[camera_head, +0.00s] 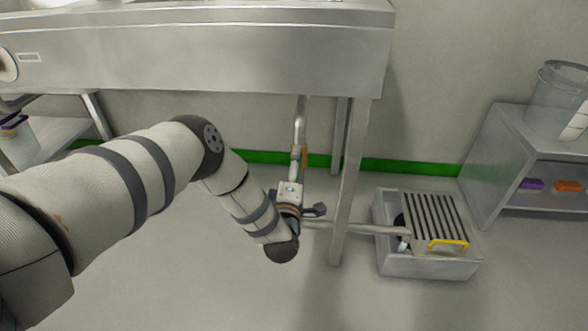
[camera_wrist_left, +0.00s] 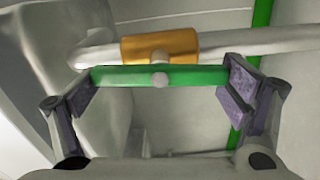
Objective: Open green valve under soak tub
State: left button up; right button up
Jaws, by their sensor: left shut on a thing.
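The green valve handle (camera_wrist_left: 120,76) is a bar with a round pale knob at its middle, lying in front of the brass valve body (camera_wrist_left: 185,46) on a grey pipe in the left wrist view. My left gripper (camera_wrist_left: 160,80) is shut on the green handle, with one dark finger pad at each end of the bar. In the head view my left arm reaches down under the soak tub (camera_head: 215,62), and its wrist hides the green handle. The brass part (camera_head: 303,156) shows on the drain pipe (camera_head: 300,122). My right gripper is not in view.
A tub leg (camera_head: 352,190) stands just right of my left wrist. A pipe (camera_head: 365,229) runs to a metal floor box (camera_head: 425,264) with a slatted cover and yellow handle (camera_head: 448,243). A shelf unit (camera_head: 492,165) stands at the right. The floor in front is clear.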

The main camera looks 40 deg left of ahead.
pick_arm(q)
jog(key=shift+f+n, duration=0.1)
jog(key=shift+n, duration=0.7)
jog(key=o, duration=0.9)
jog(key=v, duration=1.2)
